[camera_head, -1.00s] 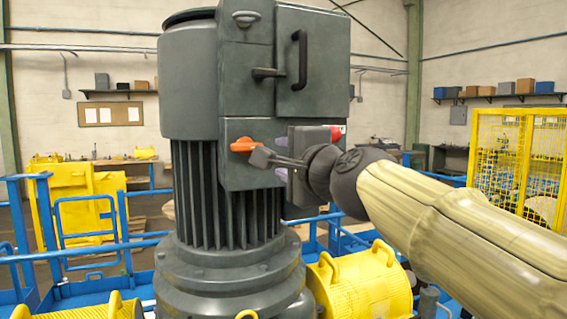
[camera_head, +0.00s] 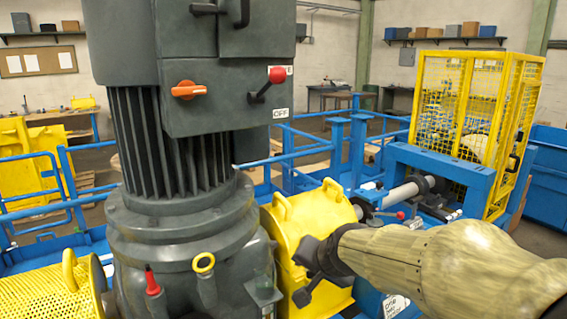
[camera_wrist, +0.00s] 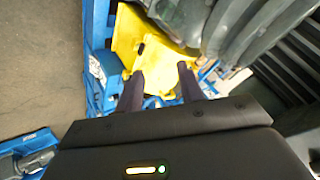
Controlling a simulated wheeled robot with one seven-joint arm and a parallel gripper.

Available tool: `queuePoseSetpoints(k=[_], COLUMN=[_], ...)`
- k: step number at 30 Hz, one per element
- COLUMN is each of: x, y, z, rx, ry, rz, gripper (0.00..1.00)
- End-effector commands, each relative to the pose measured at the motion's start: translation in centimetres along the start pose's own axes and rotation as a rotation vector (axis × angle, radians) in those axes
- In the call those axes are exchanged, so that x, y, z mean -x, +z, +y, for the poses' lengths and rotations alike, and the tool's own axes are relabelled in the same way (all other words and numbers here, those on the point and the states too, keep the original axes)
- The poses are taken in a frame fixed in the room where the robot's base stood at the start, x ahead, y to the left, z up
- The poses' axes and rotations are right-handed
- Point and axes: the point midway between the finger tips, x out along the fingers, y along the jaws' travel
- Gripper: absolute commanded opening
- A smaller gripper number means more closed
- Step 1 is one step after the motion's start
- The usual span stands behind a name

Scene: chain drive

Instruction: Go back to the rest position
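Yellow and blue structure shows beyond the fingertips. The red-knobbed lever (camera_head: 266,87) on the motor's grey box (camera_head: 215,105) stands clear of my gripper, slanting up to the right. A label reading OFF is below it. Whether a fingertip touches the yellow guard cannot be told.
An orange handle (camera_head: 188,90) sits left of the lever. A red-tipped part (camera_head: 152,281) and a yellow ring (camera_head: 203,263) stand at the motor's base. Blue railings (camera_head: 300,150) and a yellow mesh cage (camera_head: 462,105) are behind. Grey floor is open at left in the wrist view.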

Motion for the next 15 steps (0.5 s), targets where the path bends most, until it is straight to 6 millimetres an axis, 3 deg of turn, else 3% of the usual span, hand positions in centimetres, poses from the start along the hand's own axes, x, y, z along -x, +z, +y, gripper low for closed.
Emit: queuePoseSetpoints(k=[1, 3, 9, 12, 15], x=[-0.6, -1.1, -0.4, 0.3, 0.6], y=[1.6, 4.0, 10.9, 13.1, 13.9], z=[2.8, 6.3, 15.2, 17.5, 18.3], rx=[0.053, 0.135, 0.346, 0.408, 0.432], ry=[0.061, 0.134, 0.283, 0.313, 0.322], rz=[-0.048, -0.118, -0.341, -0.415, -0.444], gripper=[0.38, 0.38, 0.38, 0.38, 0.38])
